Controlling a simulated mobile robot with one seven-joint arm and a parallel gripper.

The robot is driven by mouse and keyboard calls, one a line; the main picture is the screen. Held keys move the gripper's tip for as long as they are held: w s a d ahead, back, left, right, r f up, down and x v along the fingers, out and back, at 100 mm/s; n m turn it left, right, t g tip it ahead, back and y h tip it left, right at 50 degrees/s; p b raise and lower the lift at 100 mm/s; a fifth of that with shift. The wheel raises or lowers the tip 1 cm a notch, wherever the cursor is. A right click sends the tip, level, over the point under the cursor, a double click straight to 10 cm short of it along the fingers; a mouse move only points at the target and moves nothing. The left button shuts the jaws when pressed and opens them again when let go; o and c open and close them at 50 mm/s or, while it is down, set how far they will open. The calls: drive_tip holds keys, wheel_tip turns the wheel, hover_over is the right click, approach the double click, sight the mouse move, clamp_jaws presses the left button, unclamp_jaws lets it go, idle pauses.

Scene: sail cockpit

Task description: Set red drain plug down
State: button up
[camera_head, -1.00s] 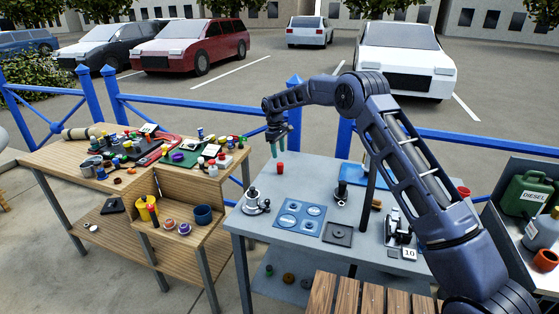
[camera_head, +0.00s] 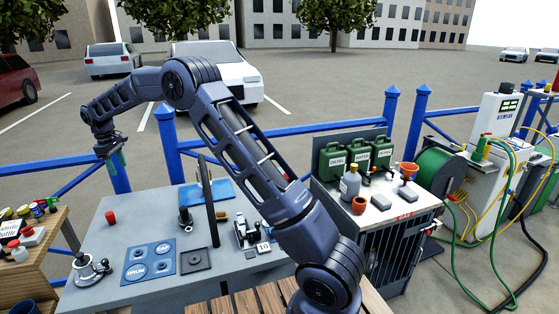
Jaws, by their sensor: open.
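The red drain plug (camera_head: 110,217) appears as a small red cylinder standing upright on the grey workbench (camera_head: 206,291), near its back left edge. My gripper (camera_head: 119,164) hangs above and slightly right of the plug in the picture, with its greenish fingers pointing down. The fingers are open and empty, and there is a gap between them and the plug.
A blue panel with round recesses (camera_head: 149,261), a chrome fitting (camera_head: 88,268) and a dark square plate (camera_head: 196,258) lie on the bench. A dark upright post (camera_head: 206,200) stands mid-bench. Green cans (camera_head: 356,157) stand on a cabinet to the right. Bare bench surrounds the plug.

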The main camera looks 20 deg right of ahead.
drive_tip(key=s+d+r+m+t, duration=0.1)
drive_tip(key=s+d+r+m, duration=0.1)
drive_tip(key=d+r, duration=0.6)
drive_tip(key=s+d+r+m, duration=0.1)
drive_tip(key=d+r, duration=0.4)
drive_tip(key=d, duration=0.6)
drive_tip(key=s+d+r+m+t+y, duration=0.1)
drive_tip(key=s+d+r+m, duration=0.15)
drive_tip(key=s+d, duration=0.45)
drive_tip(key=s+d+r+m, duration=0.1)
drive_tip(key=s+d+r, duration=0.25)
drive_tip(key=d, duration=0.65)
drive_tip(key=s+d+m+t, duration=0.1)
drive_tip(key=s+d+m, duration=0.3)
drive_tip(key=s+d, duration=0.85)
drive_tip(key=s+d+f+m, duration=0.1)
drive_tip(key=s+d+f, duration=0.1)
drive_tip(key=s, duration=0.3)
drive_tip(key=s+d+f+m+t, duration=0.1)
drive_tip(key=s+d+f, duration=0.1)
drive_tip(key=s, duration=0.3)
drive_tip(key=s+d+f+m, duration=0.1)
drive_tip(key=s+d+f, duration=0.1)
drive_tip(key=s, duration=0.3)
drive_tip(key=shift+d+f, duration=0.35)
drive_tip(key=shift+f, duration=0.15)
